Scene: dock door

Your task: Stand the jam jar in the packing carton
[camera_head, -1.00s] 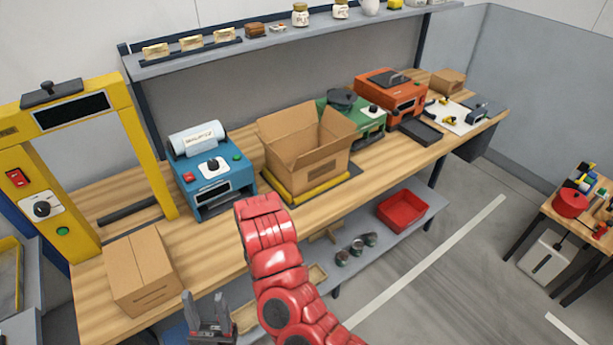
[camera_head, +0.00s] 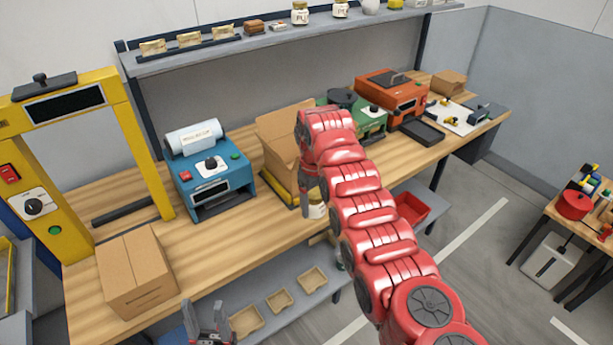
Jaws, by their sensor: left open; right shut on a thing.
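The open packing carton (camera_head: 276,133) stands on the bench on a yellow-edged platform; my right arm covers much of its right and front. My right gripper (camera_head: 312,190) points down in front of the carton, partly hidden by my red wrist. It is shut on a small jar with a pale label, the jam jar (camera_head: 317,210), of which only a part shows. The jar is outside the carton, near the bench's front edge. My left gripper (camera_head: 207,328) is open and empty at the bottom of the view, in front of the bench and apart from everything.
A blue label machine (camera_head: 208,170) stands left of the carton, a green machine (camera_head: 372,122) right of it. A closed carton (camera_head: 137,270) and a yellow arch (camera_head: 140,150) are at the left. Small trays (camera_head: 279,300) and a red bin (camera_head: 412,208) lie on the lower shelf.

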